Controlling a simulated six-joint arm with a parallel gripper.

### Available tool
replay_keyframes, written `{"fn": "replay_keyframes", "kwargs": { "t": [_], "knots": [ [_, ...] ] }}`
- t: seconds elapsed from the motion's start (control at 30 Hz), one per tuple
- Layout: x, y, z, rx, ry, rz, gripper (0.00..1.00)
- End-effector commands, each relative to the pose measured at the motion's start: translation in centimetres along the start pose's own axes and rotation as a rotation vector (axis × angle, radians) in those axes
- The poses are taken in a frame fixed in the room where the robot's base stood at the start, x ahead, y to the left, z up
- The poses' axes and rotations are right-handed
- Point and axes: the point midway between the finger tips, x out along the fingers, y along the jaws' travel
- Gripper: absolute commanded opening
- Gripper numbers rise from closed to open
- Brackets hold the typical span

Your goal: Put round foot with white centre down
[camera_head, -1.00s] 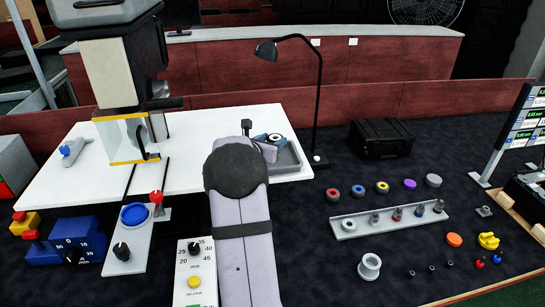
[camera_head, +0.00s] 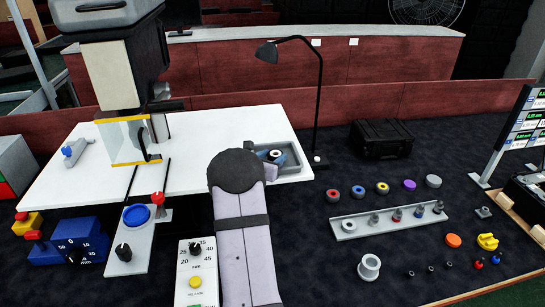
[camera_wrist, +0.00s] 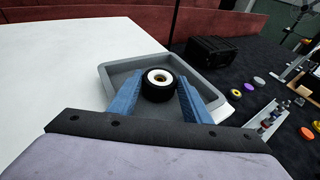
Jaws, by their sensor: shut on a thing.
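The round foot (camera_wrist: 158,94) is black with a white centre and sits between the blue fingers of my gripper (camera_wrist: 157,86) in the wrist view. My gripper is shut on it. The foot is over the inside of a grey tray (camera_wrist: 112,75); I cannot tell whether it touches the tray floor. In the head view, the foot (camera_head: 274,155) shows at the grey tray (camera_head: 294,172), and my arm hides part of the tray.
The tray lies at the right end of a white table (camera_head: 70,185). A black lamp (camera_head: 318,110) stands behind it. A black case (camera_head: 381,138) and a grey rail (camera_head: 385,225) with small parts are to the right.

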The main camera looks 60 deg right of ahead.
Motion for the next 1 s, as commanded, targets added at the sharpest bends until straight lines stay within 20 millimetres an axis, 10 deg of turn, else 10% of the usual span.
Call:
{"fn": "replay_keyframes", "kwargs": {
  "t": [0.23, 0.27, 0.33, 1.0],
  "knots": [
    [0.1, 0.0, -0.3, 0.0, -0.001, 0.0, 0.21],
    [0.1, 0.0, -0.3, 0.0, 0.0, 0.0, 0.46],
    [0.1, 0.0, -0.3, 0.0, 0.0, 0.0, 0.63],
    [-2.1, 0.1, -0.1, 0.001, 0.0, 0.002, 0.63]
  ]
}}
